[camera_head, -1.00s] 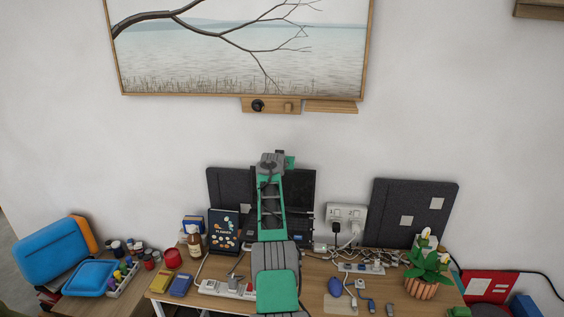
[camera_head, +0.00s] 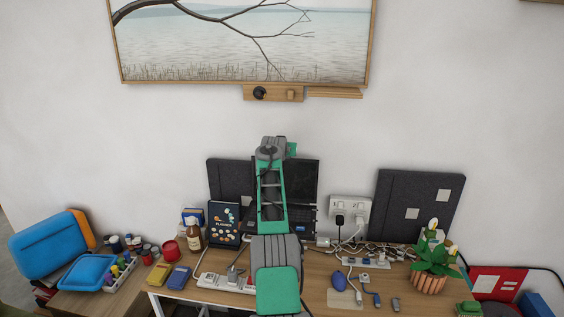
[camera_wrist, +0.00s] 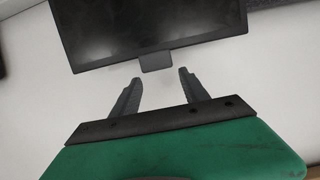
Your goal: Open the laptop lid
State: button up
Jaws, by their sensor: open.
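The black laptop (camera_head: 303,178) stands on the table, with its lid raised and its dark screen facing my head camera. My arm covers its middle and part of its keyboard base (camera_head: 302,218). In the wrist view a dark screen panel (camera_wrist: 145,28), which looks like the laptop lid, fills the top, with a small tab (camera_wrist: 156,62) on its near edge. My gripper (camera_wrist: 160,76) is open, its two fingers apart and nothing between them. The tab lies just beyond the fingertips, roughly centred between them. Contact cannot be told. In the head view my fingers are hidden.
A planner (camera_head: 224,222) and brown bottle (camera_head: 194,237) stand left of the laptop. A socket box (camera_head: 349,209) with plugs and tangled cables is at its right, near a dark pinboard (camera_head: 420,205) and potted plant (camera_head: 430,270). A power strip (camera_head: 225,283) lies in front.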

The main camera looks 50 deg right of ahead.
jog(key=b+v, duration=0.6)
jog(key=b, duration=0.3)
jog(key=shift+b, duration=0.3)
jog(key=shift+a+r, duration=0.1)
